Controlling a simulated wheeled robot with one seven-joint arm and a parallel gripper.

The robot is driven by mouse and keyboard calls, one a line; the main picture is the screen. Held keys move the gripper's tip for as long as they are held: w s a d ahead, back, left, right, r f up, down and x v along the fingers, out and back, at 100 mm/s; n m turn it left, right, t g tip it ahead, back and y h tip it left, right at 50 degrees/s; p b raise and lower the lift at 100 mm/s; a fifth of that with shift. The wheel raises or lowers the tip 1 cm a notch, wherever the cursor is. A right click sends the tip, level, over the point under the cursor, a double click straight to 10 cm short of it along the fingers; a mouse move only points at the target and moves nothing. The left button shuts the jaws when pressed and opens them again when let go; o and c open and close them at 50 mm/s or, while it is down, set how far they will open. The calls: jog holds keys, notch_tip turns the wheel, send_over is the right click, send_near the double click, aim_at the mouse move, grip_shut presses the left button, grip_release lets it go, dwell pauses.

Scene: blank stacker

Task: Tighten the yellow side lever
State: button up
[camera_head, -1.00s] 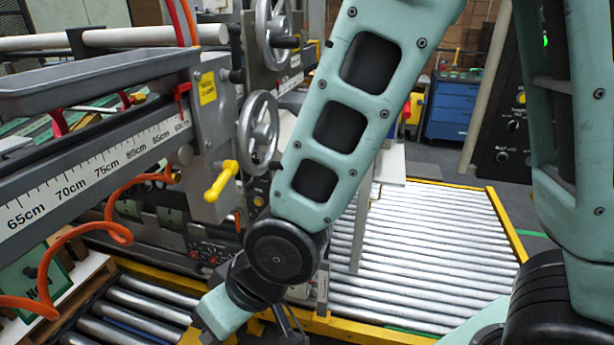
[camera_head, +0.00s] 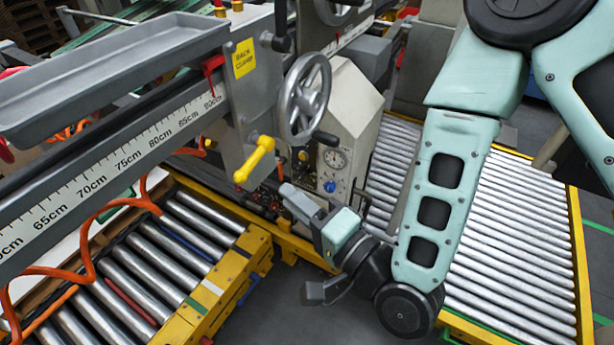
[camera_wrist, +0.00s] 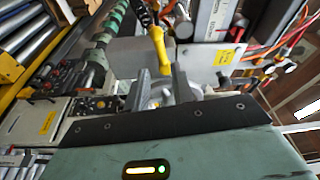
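The yellow side lever (camera_head: 254,160) sticks out from the grey clamp block on the side of the ruler beam. It slants down to the left in the head view. It also shows in the wrist view (camera_wrist: 158,45), hanging just beyond the gap between my fingertips. My gripper (camera_head: 287,195) is below and to the right of the lever in the head view, apart from it. In the wrist view my gripper (camera_wrist: 158,72) has its two fingers spread with nothing held between them.
A grey handwheel (camera_head: 304,98) stands right of the lever, close above my gripper. A machine housing with a gauge (camera_head: 335,158) is behind my gripper. Orange hoses (camera_head: 88,235) loop below the ruler beam (camera_head: 125,158). Roller conveyors (camera_head: 510,240) lie at the right and lower left.

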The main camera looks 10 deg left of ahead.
jog(key=shift+w+a+f+b, duration=0.15)
jog(key=shift+b, duration=0.35)
jog(key=shift+w+a+b, duration=0.25)
jog(key=shift+a+b, duration=0.05)
jog(key=shift+b, duration=0.55)
jog(key=shift+w+a+b, duration=0.15)
jog(key=shift+b, duration=0.4)
jog(key=b, duration=0.2)
jog(key=a+b, duration=0.1)
jog(key=b, duration=0.2)
jog(key=shift+w+a, duration=0.1)
jog(key=shift+w, duration=0.2)
